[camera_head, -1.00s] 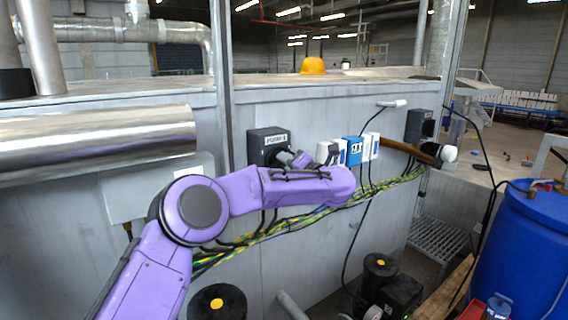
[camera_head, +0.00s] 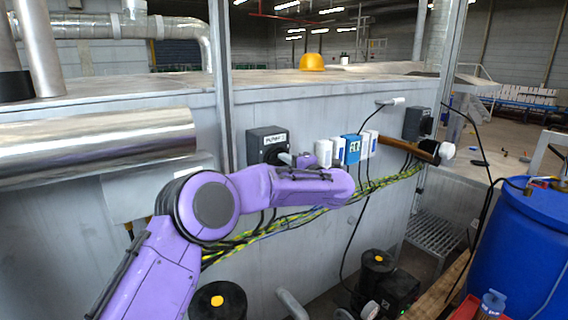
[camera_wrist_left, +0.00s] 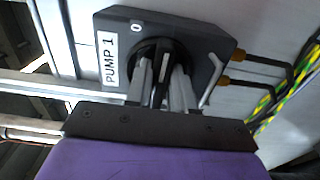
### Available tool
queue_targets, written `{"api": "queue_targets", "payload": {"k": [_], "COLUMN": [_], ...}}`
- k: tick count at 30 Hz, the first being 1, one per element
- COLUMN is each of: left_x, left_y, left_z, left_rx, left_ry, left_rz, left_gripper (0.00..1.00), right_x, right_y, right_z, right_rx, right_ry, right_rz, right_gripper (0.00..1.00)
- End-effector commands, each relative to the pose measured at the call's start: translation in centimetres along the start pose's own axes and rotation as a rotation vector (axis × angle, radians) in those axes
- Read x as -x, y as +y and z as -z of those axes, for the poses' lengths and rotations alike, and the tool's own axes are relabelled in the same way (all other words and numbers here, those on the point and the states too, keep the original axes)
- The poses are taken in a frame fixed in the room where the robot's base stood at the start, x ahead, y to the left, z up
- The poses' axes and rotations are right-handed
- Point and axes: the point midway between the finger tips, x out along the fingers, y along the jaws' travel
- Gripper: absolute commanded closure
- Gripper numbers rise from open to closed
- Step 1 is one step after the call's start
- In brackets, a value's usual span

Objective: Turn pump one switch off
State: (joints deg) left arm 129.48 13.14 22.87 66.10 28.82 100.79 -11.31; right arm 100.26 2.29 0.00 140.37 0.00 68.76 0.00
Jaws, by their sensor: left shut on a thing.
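The pump one switch is a dark grey box (camera_head: 257,139) on the grey wall in the head view, with a white label on its upper part. In the left wrist view the box (camera_wrist_left: 213,47) carries a "PUMP 1" label and a "0" mark. Its round black knob (camera_wrist_left: 158,80) has a grip bar running roughly up and down the picture. My left gripper (camera_wrist_left: 161,85) is shut on this knob, with grey fingers on both sides of the bar. My right gripper is not in view.
White and blue boxes (camera_head: 353,149) sit right of the switch. A second dark switch box (camera_head: 417,123) and a brown bar (camera_head: 408,149) are farther right. Yellow-green cables (camera_head: 300,219) run below. A blue barrel (camera_head: 520,247) stands at the right.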

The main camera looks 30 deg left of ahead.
Motion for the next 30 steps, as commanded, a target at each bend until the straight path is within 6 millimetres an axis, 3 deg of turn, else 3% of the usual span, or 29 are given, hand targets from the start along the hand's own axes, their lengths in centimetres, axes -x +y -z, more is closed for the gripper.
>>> {"api": "queue_targets", "payload": {"k": [10, 11, 12, 22, 26, 30], "left_x": [0.4, 0.4, 0.4, 0.4, 2.8, 6.5], "left_y": [-0.5, -0.5, -0.5, -0.4, -0.8, -0.8], "left_z": [-0.3, -0.3, -0.3, 0.1, -0.1, -0.3], "left_rx": [-0.011, -0.011, -0.011, -0.004, -0.004, -0.006], "left_ry": [-0.009, -0.009, -0.008, 0.001, -0.003, -0.007], "left_rz": [0.006, 0.006, 0.006, 0.003, 0.001, -0.001], "left_gripper": [1.00, 0.67, 0.56, 0.56, 0.56, 0.56], "right_x": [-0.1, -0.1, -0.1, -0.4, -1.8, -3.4], "right_y": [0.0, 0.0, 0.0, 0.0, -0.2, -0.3], "right_z": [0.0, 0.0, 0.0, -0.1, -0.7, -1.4], "right_rx": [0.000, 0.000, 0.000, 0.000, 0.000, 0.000], "right_ry": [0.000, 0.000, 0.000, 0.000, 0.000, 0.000], "right_rz": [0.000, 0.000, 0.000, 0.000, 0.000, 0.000], "right_gripper": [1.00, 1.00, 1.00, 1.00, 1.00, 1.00]}}
